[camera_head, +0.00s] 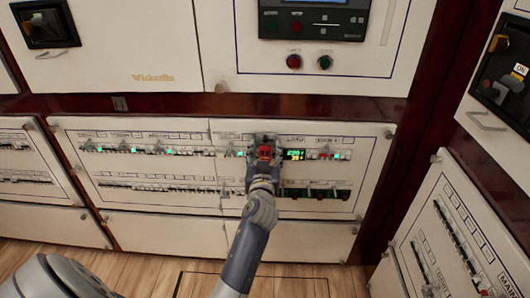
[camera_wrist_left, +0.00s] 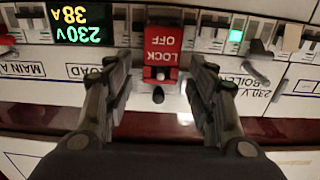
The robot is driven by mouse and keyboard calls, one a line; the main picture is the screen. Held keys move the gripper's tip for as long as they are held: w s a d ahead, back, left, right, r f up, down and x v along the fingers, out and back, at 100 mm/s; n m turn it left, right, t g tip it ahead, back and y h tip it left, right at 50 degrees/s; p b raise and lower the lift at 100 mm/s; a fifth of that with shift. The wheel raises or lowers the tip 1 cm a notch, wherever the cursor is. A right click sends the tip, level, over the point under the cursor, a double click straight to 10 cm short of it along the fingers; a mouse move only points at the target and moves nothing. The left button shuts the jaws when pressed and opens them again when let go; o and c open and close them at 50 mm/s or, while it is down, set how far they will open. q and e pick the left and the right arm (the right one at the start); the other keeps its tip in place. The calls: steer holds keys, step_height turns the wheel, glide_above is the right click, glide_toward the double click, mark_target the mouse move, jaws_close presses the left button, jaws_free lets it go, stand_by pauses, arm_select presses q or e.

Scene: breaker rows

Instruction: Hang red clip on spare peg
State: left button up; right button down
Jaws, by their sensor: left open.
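The red clip (camera_head: 265,153) is on the upper breaker row, just right of the panel's middle. In the left wrist view the red clip (camera_wrist_left: 162,55) reads "LOCK OFF" upside down and sits against the white breaker row. My left gripper (camera_head: 264,148) is at the clip. In the wrist view its fingers (camera_wrist_left: 163,75) are open, one on each side of the clip, with gaps visible. A small dark knob (camera_wrist_left: 158,95) shows just below the clip in that view. I cannot make out which part is the spare peg. My right gripper is not in view.
A lit meter (camera_head: 294,155) is close to the right of the clip; it reads 230 V, 38 A in the wrist view (camera_wrist_left: 84,24). Breaker levers (camera_wrist_left: 258,72) stick out beside the fingers. A lower breaker row (camera_head: 316,193) lies under the arm.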

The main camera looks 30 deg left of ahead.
arm_select(q)
steer(key=shift+r, duration=0.1)
step_height(320, 180, up, 10)
steer(key=shift+f, duration=0.1)
steer(key=shift+f, duration=0.15)
stand_by(0.9)
